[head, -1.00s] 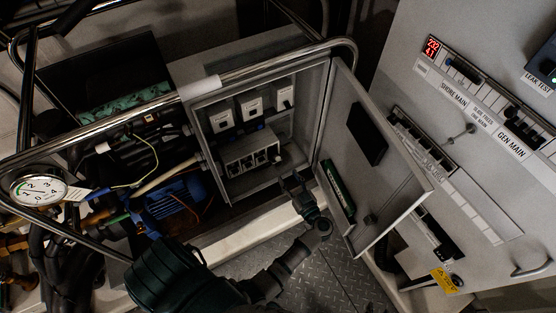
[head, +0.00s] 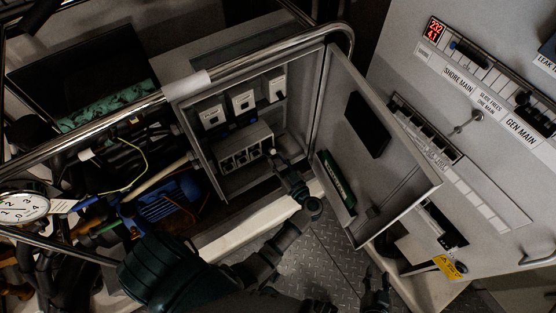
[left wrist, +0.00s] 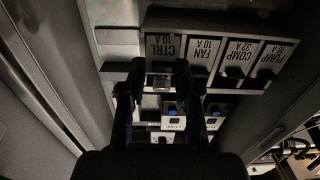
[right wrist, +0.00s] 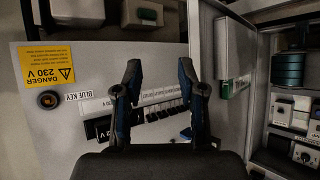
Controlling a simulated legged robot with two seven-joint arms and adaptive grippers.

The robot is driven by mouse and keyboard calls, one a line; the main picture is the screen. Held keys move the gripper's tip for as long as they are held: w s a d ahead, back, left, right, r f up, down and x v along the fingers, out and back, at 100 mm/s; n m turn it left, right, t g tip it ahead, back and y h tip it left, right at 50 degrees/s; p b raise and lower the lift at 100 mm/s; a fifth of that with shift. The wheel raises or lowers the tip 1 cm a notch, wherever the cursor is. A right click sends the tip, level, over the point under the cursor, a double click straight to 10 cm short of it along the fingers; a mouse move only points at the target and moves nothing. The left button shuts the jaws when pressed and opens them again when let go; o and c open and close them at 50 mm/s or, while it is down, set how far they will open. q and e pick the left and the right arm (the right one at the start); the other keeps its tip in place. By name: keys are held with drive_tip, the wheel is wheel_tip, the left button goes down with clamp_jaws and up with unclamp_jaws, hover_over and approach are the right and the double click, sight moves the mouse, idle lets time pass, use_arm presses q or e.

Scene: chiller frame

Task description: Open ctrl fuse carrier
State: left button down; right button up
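The ctrl fuse carrier (left wrist: 160,81) sits in the row of carriers under the label CTRL 10 A (left wrist: 163,46), which reads upside down in the left wrist view. My left gripper (left wrist: 159,68) is open, one finger on each side of this carrier. I cannot tell whether the fingers touch it. In the head view my left gripper (head: 275,156) is at the right end of the carrier block (head: 245,149) inside the open cabinet, and it hides that end. My right gripper (head: 377,278) is open and empty, low in the head view. It also shows in the right wrist view (right wrist: 160,72).
The cabinet door (head: 385,150) stands open to the right. The FAN (left wrist: 204,51), COMP (left wrist: 239,54) and PUMP (left wrist: 272,58) positions lie beside CTRL. A metal rail (head: 250,67) crosses above the cabinet. A grey panel with a yellow danger label (right wrist: 46,66) faces my right gripper.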

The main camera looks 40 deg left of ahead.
use_arm(q)
drive_tip(key=shift+s+a, duration=0.1)
drive_tip(key=shift+a, duration=0.5)
drive_tip(key=shift+a+f, duration=0.1)
drive_tip(key=shift+f, duration=0.25)
use_arm(e)
drive_tip(key=shift+a, duration=0.45)
drive_tip(key=shift+r, duration=0.1)
